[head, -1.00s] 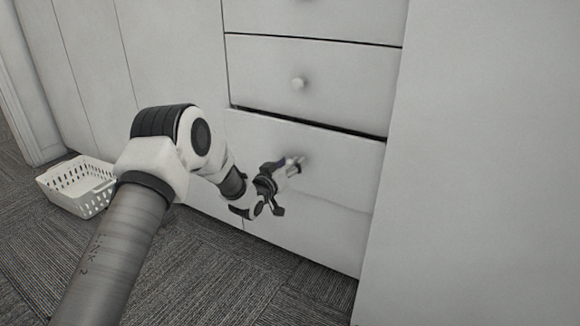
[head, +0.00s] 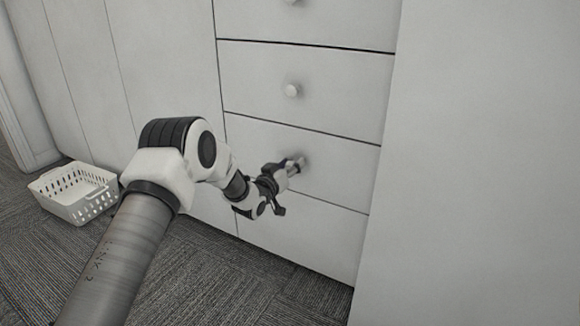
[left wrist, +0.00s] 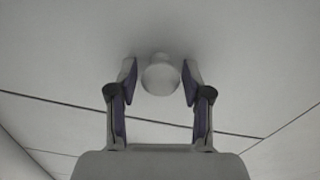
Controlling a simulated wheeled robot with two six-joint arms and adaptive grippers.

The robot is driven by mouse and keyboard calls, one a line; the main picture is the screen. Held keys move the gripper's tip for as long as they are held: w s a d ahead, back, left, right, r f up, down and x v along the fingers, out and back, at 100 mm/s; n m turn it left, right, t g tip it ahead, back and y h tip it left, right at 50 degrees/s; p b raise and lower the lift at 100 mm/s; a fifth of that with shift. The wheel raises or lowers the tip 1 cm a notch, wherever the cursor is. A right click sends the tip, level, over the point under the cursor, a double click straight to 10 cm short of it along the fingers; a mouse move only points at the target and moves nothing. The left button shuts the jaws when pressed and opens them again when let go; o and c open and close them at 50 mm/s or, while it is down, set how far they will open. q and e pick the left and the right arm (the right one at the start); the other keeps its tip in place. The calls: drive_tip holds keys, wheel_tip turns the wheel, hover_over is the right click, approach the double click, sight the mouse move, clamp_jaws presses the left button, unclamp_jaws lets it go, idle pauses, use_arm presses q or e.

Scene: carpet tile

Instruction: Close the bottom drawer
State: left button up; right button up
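The drawer front (head: 335,165) under my left gripper is the lowest one with a knob that I can make out in the white cabinet. It looks flush, with only a thin dark seam along its top edge. My left gripper (head: 290,167) is at this front. In the left wrist view its two fingers (left wrist: 160,75) stand apart on either side of the round white knob (left wrist: 160,78), with a small gap at each side. The gripper partly hides the knob in the head view. My right gripper is not in view.
Another drawer front with a round knob (head: 291,90) is above, also flush. A plain white panel (head: 300,235) lies below. A white basket (head: 75,192) sits on the grey carpet at the left. A tall white panel (head: 470,170) borders the right.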

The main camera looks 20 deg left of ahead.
use_arm(q)
drive_tip(key=shift+s+f, duration=0.1)
drive_tip(key=s, duration=1.1)
drive_tip(key=shift+s+a, duration=0.4)
drive_tip(key=shift+a, duration=0.05)
